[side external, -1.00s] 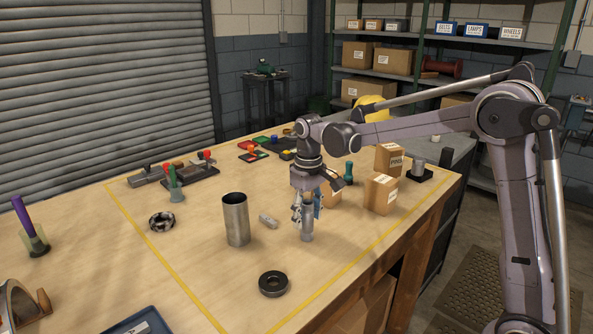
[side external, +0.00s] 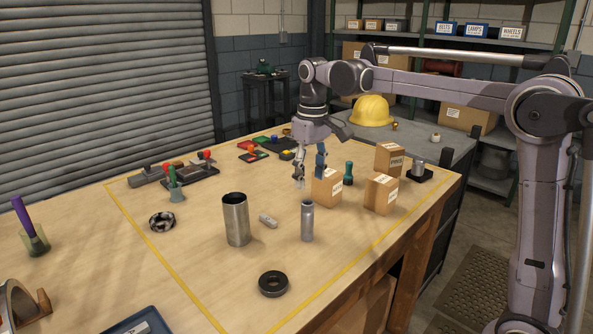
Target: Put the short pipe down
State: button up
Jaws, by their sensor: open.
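The short pipe (side external: 307,222) is a slim grey metal tube. It stands upright on the wooden table, inside the yellow-lined area, right of a wider open metal cylinder (side external: 236,220). My gripper (side external: 309,182) is open and empty. It hangs above and behind the pipe in the picture, clear of it, with its fingers pointing down in front of or beside a small cardboard box (side external: 327,188).
A black ring (side external: 273,284) lies in front of the pipe, and a small grey piece (side external: 268,221) lies between the cylinder and pipe. More boxes (side external: 381,194) stand to the right. A patterned ring (side external: 162,222) lies to the left. Table space around the pipe's front is free.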

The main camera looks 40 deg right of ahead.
aim_at(310, 205)
jog(key=s+a+f+t, duration=0.2)
jog(key=s+f+t, duration=0.1)
jog(key=s, duration=0.5)
jog(key=s+a+f+t, duration=0.2)
jog(key=s+f, duration=0.3)
jog(key=s, duration=0.4)
jog(key=shift+f+t, duration=0.3)
jog(key=shift+t, duration=0.4)
jog(key=shift+o, duration=0.4)
jog(key=shift+s+a+f, duration=0.1)
jog(key=shift+s+f, duration=0.2)
jog(key=shift+f, duration=0.05)
jog(key=w+d+h, duration=0.1)
jog(key=w+m+t+h, duration=0.1)
jog(key=w, duration=0.1)
jog(key=w+d+m+t+h, duration=0.1)
jog(key=shift+w+d+f, duration=0.1)
jog(key=shift+w+d, duration=0.15)
jog(key=shift+d, duration=0.05)
jog(key=w+a+r+m+t+h, duration=0.2)
jog(key=w+r+m+t+h, duration=0.1)
jog(key=w+r+t, duration=0.15)
jog(key=shift+n, duration=0.3)
jog(key=shift+f+x, duration=0.2)
jog(key=shift+x, duration=2.55)
jog(key=shift+f+x, duration=0.15)
jog(key=shift+x, duration=2.55)
jog(key=shift+s+a, duration=0.1)
jog(key=shift+a, duration=0.05)
